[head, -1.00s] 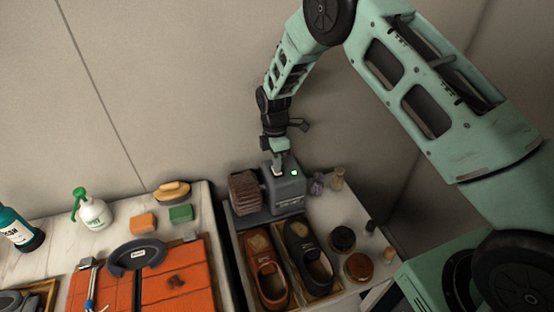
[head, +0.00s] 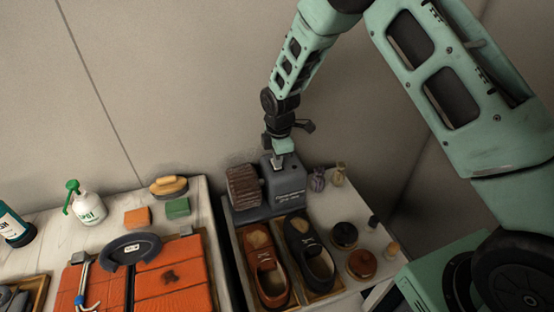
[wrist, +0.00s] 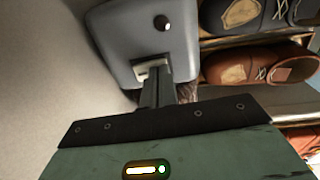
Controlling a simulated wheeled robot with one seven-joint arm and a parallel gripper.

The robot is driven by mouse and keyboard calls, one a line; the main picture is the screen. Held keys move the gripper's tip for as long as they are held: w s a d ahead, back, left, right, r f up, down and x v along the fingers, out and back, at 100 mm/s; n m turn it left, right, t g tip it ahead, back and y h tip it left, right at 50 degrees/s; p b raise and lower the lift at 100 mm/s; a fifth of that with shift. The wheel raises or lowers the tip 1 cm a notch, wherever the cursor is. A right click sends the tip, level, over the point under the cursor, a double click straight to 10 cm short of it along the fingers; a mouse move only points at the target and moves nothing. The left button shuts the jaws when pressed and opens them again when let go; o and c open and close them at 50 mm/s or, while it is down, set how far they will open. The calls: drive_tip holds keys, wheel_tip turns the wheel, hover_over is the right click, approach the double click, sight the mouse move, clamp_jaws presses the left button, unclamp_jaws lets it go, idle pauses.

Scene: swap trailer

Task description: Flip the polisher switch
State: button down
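The polisher (head: 284,190) is a grey machine against the wall with a brown brush roller (head: 243,187) on its left side. In the wrist view its grey housing (wrist: 115,35) has a pale metal switch plate (wrist: 141,70) and a small round lamp (wrist: 161,22) that looks dark. My gripper (head: 280,160) is over the top of the polisher. In the wrist view my gripper (wrist: 154,80) has its narrow dark fingers together, with the tips at the switch plate. The fingers hide the switch lever, so I cannot tell its position.
Brown and black shoes (head: 268,268) sit in a wooden tray in front of the polisher. Dark jars (head: 344,235) and small pouches (head: 318,180) stand to its right. A spray bottle (head: 86,205) and an orange mat (head: 172,285) are on the left counter. The wall is close behind.

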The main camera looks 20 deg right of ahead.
drive_tip(key=shift+s+f, duration=0.35)
drive_tip(key=shift+f, duration=0.25)
drive_tip(key=shift+w+r, duration=0.2)
drive_tip(key=shift+w, duration=0.5)
drive_tip(key=shift+w+r, duration=0.1)
drive_tip(key=shift+r, duration=0.3)
drive_tip(key=r+p, duration=0.2)
drive_tip(key=r, duration=0.1)
drive_tip(key=r+p, duration=0.1)
drive_tip(key=shift+s+r, duration=0.15)
drive_tip(key=shift+s, duration=0.25)
wheel_tip(320, 180, up, 10)
drive_tip(key=s+b, duration=0.1)
drive_tip(key=b, duration=0.2)
drive_tip(key=s+a+r+m, duration=0.2)
drive_tip(key=s+a+r, duration=0.15)
drive_tip(key=s, duration=0.55)
drive_tip(key=s+a+r+m, duration=0.2)
drive_tip(key=s+a+m, duration=0.15)
drive_tip(key=s, duration=0.45)
drive_tip(key=s+d+m+g+b, duration=0.1)
drive_tip(key=s+m, duration=0.3)
drive_tip(key=s, duration=1.4)
drive_tip(key=shift+d+f+m+y, duration=0.25)
drive_tip(key=shift+f+m+y, duration=0.05)
drive_tip(key=shift+f+m, duration=0.05)
drive_tip(key=shift+s, duration=0.1)
